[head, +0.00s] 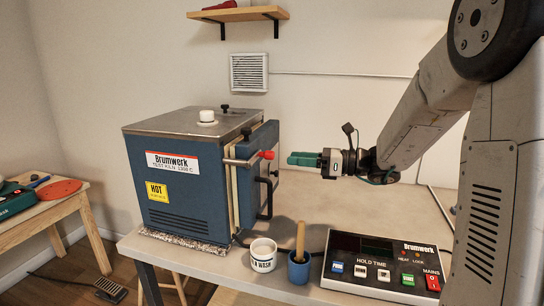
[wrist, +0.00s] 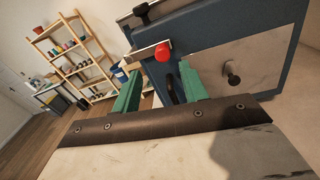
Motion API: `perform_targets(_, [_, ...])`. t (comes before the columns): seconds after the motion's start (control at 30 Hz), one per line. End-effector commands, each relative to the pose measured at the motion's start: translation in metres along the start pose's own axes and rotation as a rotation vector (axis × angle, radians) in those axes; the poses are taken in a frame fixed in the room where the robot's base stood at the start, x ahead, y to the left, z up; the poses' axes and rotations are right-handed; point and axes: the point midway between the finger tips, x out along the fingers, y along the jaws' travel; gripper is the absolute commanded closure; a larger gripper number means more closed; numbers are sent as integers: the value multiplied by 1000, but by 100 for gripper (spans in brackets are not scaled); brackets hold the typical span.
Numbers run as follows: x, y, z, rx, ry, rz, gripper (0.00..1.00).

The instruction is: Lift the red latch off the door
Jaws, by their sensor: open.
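The blue kiln (head: 182,173) stands on the bench with its door (head: 260,165) facing right toward my arm. The red latch knob (head: 266,154) sits on a metal bar (head: 240,162) across the upper door edge. The knob also shows in the wrist view (wrist: 163,50), beyond and between the green fingers. My gripper (head: 292,159) is just right of the knob, at about its height, with a small gap. In the wrist view my gripper (wrist: 160,92) is open, with nothing between its fingers. A dark door handle (head: 267,196) is below the knob.
A white cup (head: 263,256), a blue pot (head: 299,269) with a wooden handle and a control box (head: 380,268) stand at the bench front. A white cap (head: 207,116) is on the kiln top.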

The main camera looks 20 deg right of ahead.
Motion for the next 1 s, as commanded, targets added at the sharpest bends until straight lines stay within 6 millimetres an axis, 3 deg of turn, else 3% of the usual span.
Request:
perform_targets(0.13, [12,-6,0,17,-15,-11,57])
perform_targets(0.5, [67,-5,1,13,-13,-8,57])
perform_targets(0.9, [77,-5,1,13,-13,-11,57])
perform_targets(1.0, [76,-5,1,12,-13,-11,84])
